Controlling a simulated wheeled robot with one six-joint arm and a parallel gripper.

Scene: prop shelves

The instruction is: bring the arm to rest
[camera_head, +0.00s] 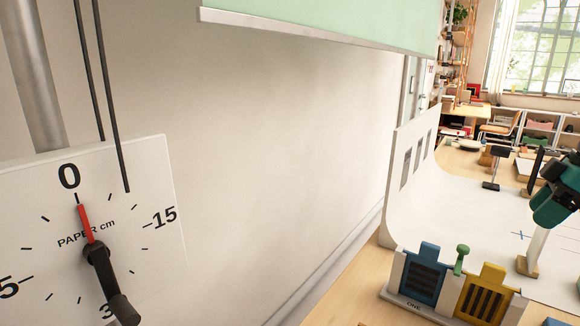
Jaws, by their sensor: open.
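I cannot make out my gripper or its fingertips in the head view. A teal and black rounded body (556,196) is cut off by the right edge, above the white curved sweep. I cannot tell whether it is part of my arm or a fixture.
A white dial (150,240) marked PAPER cm stands close at left, its red pointer near 0, with a dark handle (107,277). A green sheet (330,18) with a metal bar hangs above. A stand with a blue panel (423,275) and yellow panel (485,297) is at lower right.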

